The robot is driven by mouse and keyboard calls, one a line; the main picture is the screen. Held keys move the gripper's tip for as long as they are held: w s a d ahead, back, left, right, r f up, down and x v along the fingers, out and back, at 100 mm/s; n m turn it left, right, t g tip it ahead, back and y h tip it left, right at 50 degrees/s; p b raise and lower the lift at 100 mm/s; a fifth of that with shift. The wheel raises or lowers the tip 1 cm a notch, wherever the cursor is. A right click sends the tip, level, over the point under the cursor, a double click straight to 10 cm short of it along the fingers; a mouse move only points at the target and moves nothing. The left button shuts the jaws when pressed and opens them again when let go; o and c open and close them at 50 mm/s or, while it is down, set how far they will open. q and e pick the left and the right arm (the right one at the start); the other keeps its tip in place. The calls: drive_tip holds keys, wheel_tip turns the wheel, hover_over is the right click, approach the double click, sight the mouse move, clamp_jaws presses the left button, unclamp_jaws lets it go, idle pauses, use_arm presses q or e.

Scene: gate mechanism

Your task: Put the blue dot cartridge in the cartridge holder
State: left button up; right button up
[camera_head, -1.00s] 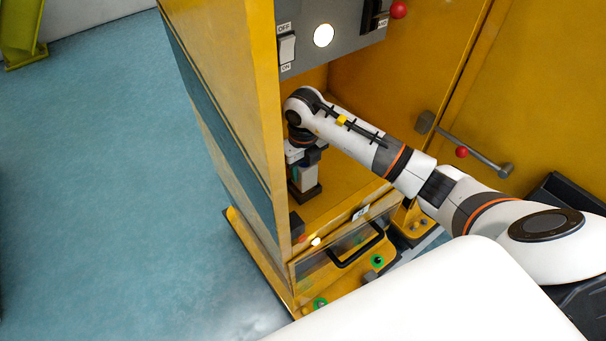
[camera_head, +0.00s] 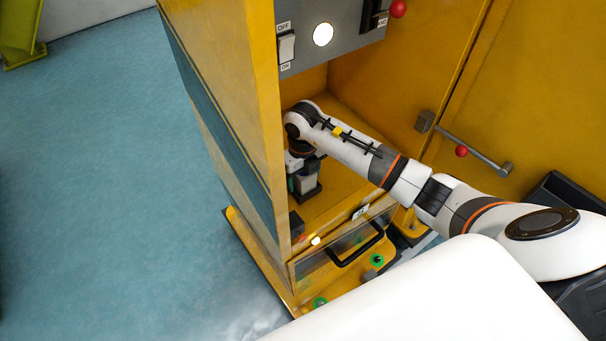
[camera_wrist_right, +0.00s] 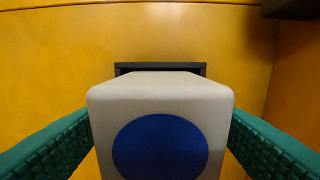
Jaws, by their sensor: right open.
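The blue dot cartridge (camera_wrist_right: 160,90) is a pale block with a large blue dot on its near face, seen in the wrist view. In the head view the cartridge (camera_head: 307,183) stands upright inside the yellow cabinet, with its foot at the black cartridge holder (camera_head: 310,196). The holder's dark rim (camera_wrist_right: 160,66) shows behind the cartridge in the wrist view; how deep it sits is hidden. My right gripper (camera_head: 300,178) is open, with its green fingers on both sides of the cartridge. My left gripper is not in view.
The yellow cabinet wall (camera_head: 235,110) stands close left of my right arm. A grey panel with an off/on switch (camera_head: 287,48) and a lit round lamp (camera_head: 323,34) is above. A clear drawer with a black handle (camera_head: 355,245) is below. The open door carries a grey bar (camera_head: 475,150).

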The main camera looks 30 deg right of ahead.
wheel_tip(320, 180, up, 12)
drive_tip(key=shift+r+b, duration=0.15)
drive_tip(key=shift+b, duration=0.2)
idle(0.5)
